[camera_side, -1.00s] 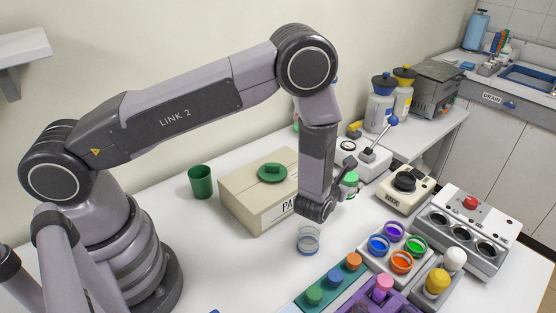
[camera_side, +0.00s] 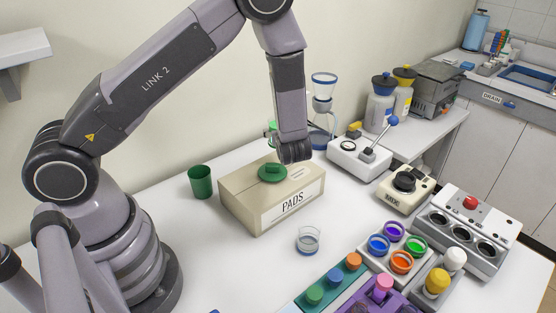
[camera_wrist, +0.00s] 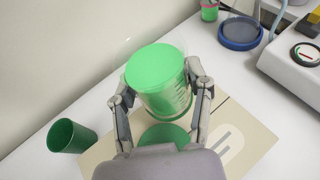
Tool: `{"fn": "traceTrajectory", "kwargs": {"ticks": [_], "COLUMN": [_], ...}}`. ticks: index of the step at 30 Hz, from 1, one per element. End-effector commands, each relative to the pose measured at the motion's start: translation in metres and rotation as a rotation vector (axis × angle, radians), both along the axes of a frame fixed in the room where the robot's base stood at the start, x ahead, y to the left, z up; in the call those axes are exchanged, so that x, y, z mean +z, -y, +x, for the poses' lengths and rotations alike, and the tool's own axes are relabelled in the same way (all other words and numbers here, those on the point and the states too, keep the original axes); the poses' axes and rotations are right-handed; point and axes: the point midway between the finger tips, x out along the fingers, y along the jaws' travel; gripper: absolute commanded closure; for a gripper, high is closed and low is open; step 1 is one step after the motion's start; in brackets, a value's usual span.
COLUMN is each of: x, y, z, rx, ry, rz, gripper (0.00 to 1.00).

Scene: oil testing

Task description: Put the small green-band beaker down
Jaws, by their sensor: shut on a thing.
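The small green-band beaker (camera_wrist: 160,75) is clear-walled and looks filled with green, with a green band near its base. My gripper (camera_wrist: 157,84) is shut on it, one finger on each side. In the side view the beaker (camera_side: 271,129) shows only as a green sliver, mostly hidden behind my wrist. It appears held in the air at the back of the PADS box. Any gap beneath it is hidden.
A clear beaker (camera_side: 308,241) stands in front. A blue-ringed glass stand (camera_side: 323,108) and a white lever device (camera_side: 358,158) stand to the right.

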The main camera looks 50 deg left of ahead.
Motion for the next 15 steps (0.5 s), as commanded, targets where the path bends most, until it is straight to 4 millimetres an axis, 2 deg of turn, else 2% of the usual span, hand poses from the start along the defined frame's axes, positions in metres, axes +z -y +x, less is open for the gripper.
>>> {"fn": "traceTrajectory", "kwargs": {"ticks": [1,3,6,9,12,15], "x": [0.0,-0.002,-0.006,-0.011,-0.014,-0.019], "y": [-0.022,-0.046,-0.073,-0.089,-0.098,-0.103], "z": [-0.001,-0.007,-0.017,-0.025,-0.029,-0.025], "rx": [0.121,0.28,0.479,0.629,0.721,0.761], "ry": [0.006,0.004,0.001,-0.001,-0.002,-0.001], "rz": [-0.002,-0.001,0.0,0.0,0.001,0.002], "gripper": [0.9,0.9,0.9,0.9,0.9,0.9]}}
